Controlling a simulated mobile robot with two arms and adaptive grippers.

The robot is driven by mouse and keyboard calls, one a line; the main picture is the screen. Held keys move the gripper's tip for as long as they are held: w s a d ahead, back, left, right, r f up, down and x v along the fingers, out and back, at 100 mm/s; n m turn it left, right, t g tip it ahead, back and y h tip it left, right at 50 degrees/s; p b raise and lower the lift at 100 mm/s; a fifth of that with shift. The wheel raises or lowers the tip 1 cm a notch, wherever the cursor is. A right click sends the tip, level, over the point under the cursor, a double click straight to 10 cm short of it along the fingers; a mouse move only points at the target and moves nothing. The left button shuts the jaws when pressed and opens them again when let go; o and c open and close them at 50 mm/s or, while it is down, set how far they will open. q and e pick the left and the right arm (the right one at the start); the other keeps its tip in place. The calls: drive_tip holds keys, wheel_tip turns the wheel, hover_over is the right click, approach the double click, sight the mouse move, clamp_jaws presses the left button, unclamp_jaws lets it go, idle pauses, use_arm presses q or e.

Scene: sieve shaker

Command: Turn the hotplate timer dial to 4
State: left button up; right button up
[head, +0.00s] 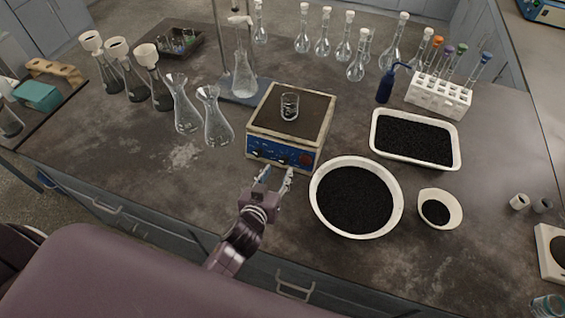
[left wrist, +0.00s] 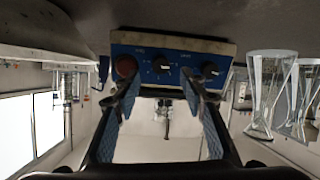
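The hotplate (head: 290,112) stands on the dark bench with a small glass beaker (head: 289,107) on its top. Its blue front panel (left wrist: 145,62) carries a red knob (left wrist: 125,66) and two black dials, a middle one (left wrist: 161,63) and an outer one (left wrist: 209,70). The wrist picture appears upside down. The panel lettering is too small to read, so I cannot tell which dial is the timer or its setting. My left gripper (head: 274,175) is open and empty in front of the panel; its fingers (left wrist: 160,88) spread either side of the middle dial, apparently short of it. My right gripper is out of view.
A round white bowl of black granules (head: 395,205) stands close right of the left gripper. A rectangular white tray (head: 457,150) and small bowl (head: 456,211) lie further right. Conical flasks (head: 218,130) stand left of the hotplate. Bench in front of the flasks is clear.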

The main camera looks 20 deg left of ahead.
sight(284, 162)
use_arm(q)
drive_tip(key=x, duration=0.4)
drive_tip(key=shift+w+f, duration=0.15)
drive_tip(key=shift+w, duration=0.25)
drive_tip(key=shift+w+f+p, duration=0.25)
drive_tip(key=shift+w+p, duration=0.05)
drive_tip(key=shift+w, duration=0.3)
clamp_jaws()
